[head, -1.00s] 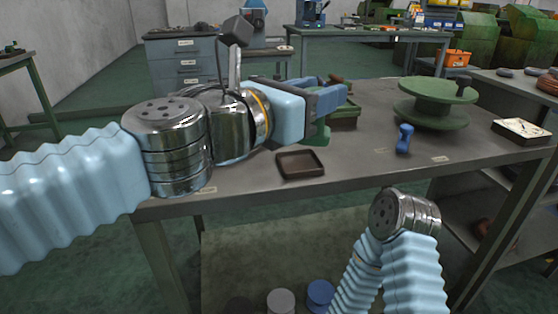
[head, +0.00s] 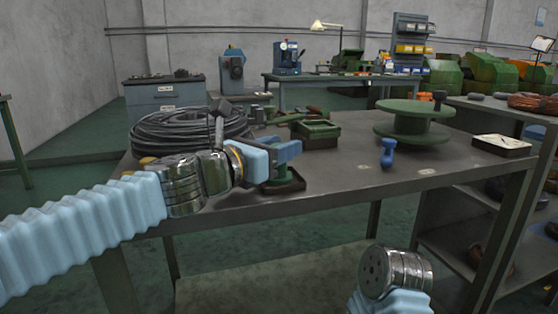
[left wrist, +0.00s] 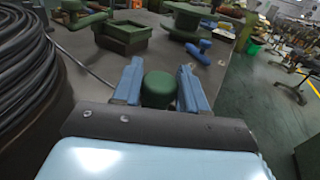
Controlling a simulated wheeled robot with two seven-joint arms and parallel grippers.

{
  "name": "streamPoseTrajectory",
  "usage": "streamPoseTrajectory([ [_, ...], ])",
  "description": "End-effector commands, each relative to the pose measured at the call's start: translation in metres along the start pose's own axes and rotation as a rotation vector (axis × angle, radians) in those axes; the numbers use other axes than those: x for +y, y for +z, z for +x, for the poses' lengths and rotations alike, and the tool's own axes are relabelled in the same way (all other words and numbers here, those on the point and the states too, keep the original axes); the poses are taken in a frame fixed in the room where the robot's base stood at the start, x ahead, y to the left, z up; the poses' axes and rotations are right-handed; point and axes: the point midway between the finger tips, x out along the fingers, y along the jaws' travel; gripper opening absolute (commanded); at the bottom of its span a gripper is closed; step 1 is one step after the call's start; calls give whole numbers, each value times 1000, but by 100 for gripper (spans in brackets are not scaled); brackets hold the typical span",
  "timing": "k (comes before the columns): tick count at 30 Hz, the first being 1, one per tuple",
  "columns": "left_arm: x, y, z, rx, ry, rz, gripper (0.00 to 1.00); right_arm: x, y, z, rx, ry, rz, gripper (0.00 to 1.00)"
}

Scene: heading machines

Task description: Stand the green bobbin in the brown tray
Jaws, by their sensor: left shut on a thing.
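The green bobbin (head: 285,181) is upright between the fingers of my left gripper (head: 287,153). In the left wrist view its round green top (left wrist: 159,89) sits between the two blue fingers (left wrist: 160,86), which are shut on it. The dark brown tray (head: 301,189) is directly below the bobbin near the table's front edge. The bobbin's lower flange is within the tray's outline; I cannot tell whether it touches the tray floor. The tray is hidden in the left wrist view. My right gripper is out of view.
A black cable coil (head: 165,130) lies behind my left arm. A green open box (head: 318,132), a large green spool (head: 412,122), a blue object (head: 388,153) and a box with a pale top (head: 502,144) stand on the table (head: 350,185). The front right is clear.

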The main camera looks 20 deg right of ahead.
Motion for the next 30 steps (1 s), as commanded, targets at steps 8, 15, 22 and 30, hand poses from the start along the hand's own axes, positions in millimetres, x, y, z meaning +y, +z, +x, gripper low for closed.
streamPoseTrajectory([
  [8, 0, 0, 0, -1, 0, 0, 9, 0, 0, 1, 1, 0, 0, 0],
  [15, 0, -2, 0, -1, 0, 0, 65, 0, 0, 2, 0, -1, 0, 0],
  [22, 0, -2, 0, -1, 0, 0, 68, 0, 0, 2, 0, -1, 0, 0],
  [30, 0, 2, -21, -3, 2, 1, 68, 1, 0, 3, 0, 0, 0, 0],
])
